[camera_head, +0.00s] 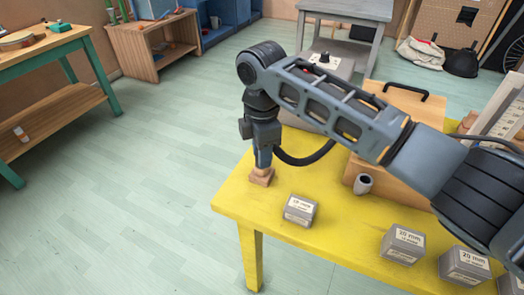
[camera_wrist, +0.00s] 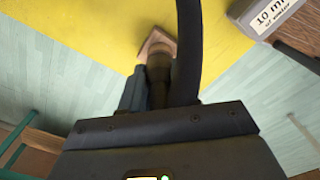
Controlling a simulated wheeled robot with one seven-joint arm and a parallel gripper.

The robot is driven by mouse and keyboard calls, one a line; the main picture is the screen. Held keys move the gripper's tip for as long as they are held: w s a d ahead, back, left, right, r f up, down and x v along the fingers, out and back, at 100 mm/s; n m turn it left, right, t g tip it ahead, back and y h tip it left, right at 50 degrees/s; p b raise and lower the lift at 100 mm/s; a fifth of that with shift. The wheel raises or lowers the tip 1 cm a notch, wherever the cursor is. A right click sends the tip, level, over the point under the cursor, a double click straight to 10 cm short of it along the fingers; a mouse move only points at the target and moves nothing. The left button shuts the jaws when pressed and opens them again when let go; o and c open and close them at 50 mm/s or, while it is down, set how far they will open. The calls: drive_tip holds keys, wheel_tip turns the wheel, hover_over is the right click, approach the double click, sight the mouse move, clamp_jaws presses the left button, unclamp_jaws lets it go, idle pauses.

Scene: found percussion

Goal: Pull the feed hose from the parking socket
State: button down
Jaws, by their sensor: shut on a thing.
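My gripper (camera_head: 263,158) points down at the near left corner of the yellow table and is shut on the end of the black feed hose (camera_head: 308,158). The hose loops away to the right and passes behind my arm. In the wrist view the hose (camera_wrist: 188,50) runs up past the gripper (camera_wrist: 152,88), with a dark brown end between the fingers. A small wooden block, which looks like the parking socket (camera_head: 261,179), sits right below the fingers; it also shows in the wrist view (camera_wrist: 152,38). Whether the hose end is still inside it is hidden.
Grey blocks marked in millimetres stand on the yellow table (camera_head: 232,197), one (camera_head: 300,209) close to the right of the socket, others (camera_head: 403,243) farther right. A wooden box with a grey pipe stub (camera_head: 363,184) stands behind. The floor left of the table is clear.

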drive_tip(key=shift+r+p, duration=0.65)
drive_tip(key=shift+r, duration=0.15)
drive_tip(key=shift+r+p, duration=0.55)
drive_tip(key=shift+r, duration=0.1)
drive_tip(key=shift+r+p, duration=1.5)
drive_tip(key=shift+p, duration=0.1)
